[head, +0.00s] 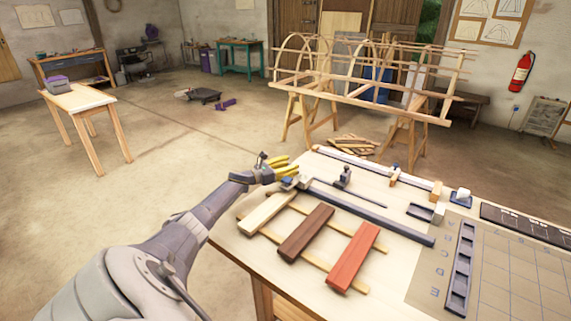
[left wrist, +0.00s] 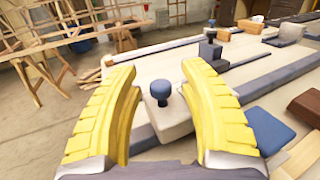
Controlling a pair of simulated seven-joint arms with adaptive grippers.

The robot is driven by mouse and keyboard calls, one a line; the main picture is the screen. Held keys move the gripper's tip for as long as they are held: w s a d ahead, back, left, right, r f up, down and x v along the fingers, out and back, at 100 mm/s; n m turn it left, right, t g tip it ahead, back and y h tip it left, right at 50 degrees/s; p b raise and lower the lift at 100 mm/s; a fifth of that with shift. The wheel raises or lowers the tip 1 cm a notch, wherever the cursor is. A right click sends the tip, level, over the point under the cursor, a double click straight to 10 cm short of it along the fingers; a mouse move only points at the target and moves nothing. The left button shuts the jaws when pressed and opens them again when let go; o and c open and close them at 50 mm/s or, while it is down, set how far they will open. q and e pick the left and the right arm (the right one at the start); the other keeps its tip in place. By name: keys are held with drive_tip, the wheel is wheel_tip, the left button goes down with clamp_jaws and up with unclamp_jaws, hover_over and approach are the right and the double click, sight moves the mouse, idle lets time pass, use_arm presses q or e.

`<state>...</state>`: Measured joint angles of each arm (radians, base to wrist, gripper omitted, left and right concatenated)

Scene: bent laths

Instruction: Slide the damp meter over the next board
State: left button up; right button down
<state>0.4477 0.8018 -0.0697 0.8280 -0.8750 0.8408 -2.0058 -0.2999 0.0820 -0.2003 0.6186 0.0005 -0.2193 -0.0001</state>
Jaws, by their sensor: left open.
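My left gripper (head: 284,166) is open, with yellow fingers, at the far left corner of the bench. In the left wrist view its fingers (left wrist: 165,100) stand apart on either side of a pale block with a dark blue knob (left wrist: 160,90). This may be the damp meter; I cannot tell whether the fingers touch it. In the head view the gripper partly hides this spot. A pale board (head: 267,213), a dark brown board (head: 306,231) and a red board (head: 354,257) lie side by side across two battens. My right gripper is not in view.
A long dark rail (head: 370,221) runs behind the boards. A small dark upright device (head: 343,177) stands beyond it. A blue pad (left wrist: 268,130) lies right of the fingers. A slotted dark tray (head: 460,270) and a gridded mat (head: 510,280) are at the right.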

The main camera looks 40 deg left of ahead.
use_arm(q)
drive_tip(key=shift+v, duration=6)
